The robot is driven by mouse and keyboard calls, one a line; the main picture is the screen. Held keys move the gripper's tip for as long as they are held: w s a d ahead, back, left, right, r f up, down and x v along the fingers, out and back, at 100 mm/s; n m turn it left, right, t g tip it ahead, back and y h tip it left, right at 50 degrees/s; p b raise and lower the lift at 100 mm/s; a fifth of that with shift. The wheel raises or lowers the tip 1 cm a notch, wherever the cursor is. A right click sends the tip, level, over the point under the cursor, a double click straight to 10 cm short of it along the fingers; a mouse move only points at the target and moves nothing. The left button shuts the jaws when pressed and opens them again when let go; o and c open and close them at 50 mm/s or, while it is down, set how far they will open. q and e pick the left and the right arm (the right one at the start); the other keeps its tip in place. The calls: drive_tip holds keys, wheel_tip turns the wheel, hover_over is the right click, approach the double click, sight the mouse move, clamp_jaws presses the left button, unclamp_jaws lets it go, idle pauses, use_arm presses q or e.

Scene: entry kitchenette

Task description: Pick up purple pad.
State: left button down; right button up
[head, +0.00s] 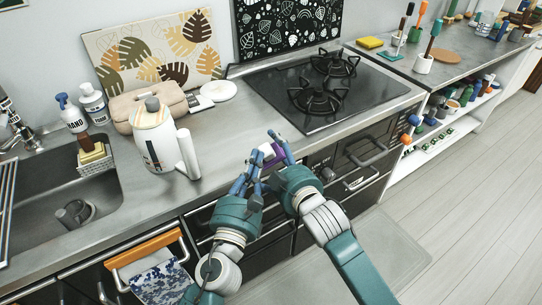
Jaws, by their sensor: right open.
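A small purple pad (275,155) shows near the counter's front edge, with a whitish patch beside it. It is partly hidden by the fingers of my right gripper (270,150). My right gripper is open, with its fingers around or just in front of the pad; I cannot tell whether they touch it. My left gripper (246,177) is close by on the left, its fingers pointing up toward the counter edge. Its fingers overlap in the view, so its opening is unclear.
A white kettle (153,137) stands on the counter to the left, near a beige bag-like item (147,102) and a sink (62,200). A black cooktop (322,92) lies behind right. The countertop between kettle and cooktop (232,128) is clear. Drawer handles (362,180) stick out below.

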drive_tip(key=c, duration=1.5)
use_arm(q)
drive_tip(key=shift+f, duration=0.35)
use_arm(e)
drive_tip(key=shift+o, duration=0.2)
drive_tip(key=shift+r, duration=0.1)
drive_tip(key=shift+a, duration=0.1)
drive_tip(key=shift+w, duration=0.15)
use_arm(q)
drive_tip(key=shift+w+r, duration=0.2)
drive_tip(key=shift+r, duration=0.45)
use_arm(e)
drive_tip(key=shift+a, duration=0.1)
use_arm(q)
drive_tip(key=shift+s+d+r, duration=0.1)
drive_tip(key=shift+s+r, duration=0.05)
use_arm(e)
drive_tip(key=shift+d, duration=0.2)
use_arm(q)
drive_tip(key=v, duration=1.2)
drive_tip(key=shift+a, duration=0.25)
